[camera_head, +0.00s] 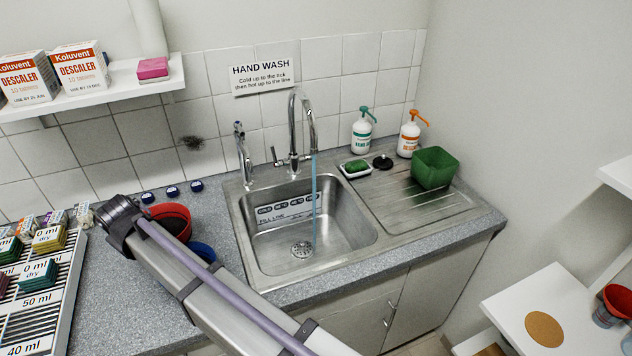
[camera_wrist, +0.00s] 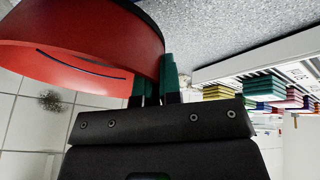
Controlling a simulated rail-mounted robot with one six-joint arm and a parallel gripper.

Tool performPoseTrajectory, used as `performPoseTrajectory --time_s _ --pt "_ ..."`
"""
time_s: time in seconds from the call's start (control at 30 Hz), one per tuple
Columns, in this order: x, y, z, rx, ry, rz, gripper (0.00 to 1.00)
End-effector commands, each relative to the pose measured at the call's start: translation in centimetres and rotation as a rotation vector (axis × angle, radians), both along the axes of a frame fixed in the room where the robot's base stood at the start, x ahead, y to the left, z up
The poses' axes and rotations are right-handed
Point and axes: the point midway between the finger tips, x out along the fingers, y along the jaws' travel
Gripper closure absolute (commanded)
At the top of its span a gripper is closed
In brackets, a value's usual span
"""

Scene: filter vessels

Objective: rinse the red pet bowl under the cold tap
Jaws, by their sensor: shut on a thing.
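The red pet bowl (camera_head: 177,222) is at the counter left of the sink, partly hidden by my arm in the head view. Its dark inside faces up there; I cannot tell whether it touches the counter. In the wrist view the red bowl (camera_wrist: 75,45) fills the upper left, and my gripper (camera_wrist: 155,82) is shut on its wall with green fingertips. The gripper is hidden in the head view. A tall curved tap (camera_head: 293,125) runs a bluish stream of water (camera_head: 314,200) into the steel sink (camera_head: 345,215). A smaller tap (camera_head: 243,150) stands left of it.
A blue bowl (camera_head: 203,252) sits beside the red one, partly behind my arm. A slatted rack (camera_head: 45,310) of coloured blocks lies at left. The drainboard holds a green tub (camera_head: 434,168), a sponge dish (camera_head: 355,168) and two pump bottles behind. The sink basin holds no objects.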

Motion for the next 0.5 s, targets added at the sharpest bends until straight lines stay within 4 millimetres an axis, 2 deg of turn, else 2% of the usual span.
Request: performPoseTrajectory --time_s 0.3,0.5 --pt "0.01 0.02 0.01 0.0 0.0 0.0 1.0" --pt "0.16 -0.75 0.01 0.0 0.0 -0.001 1.0"
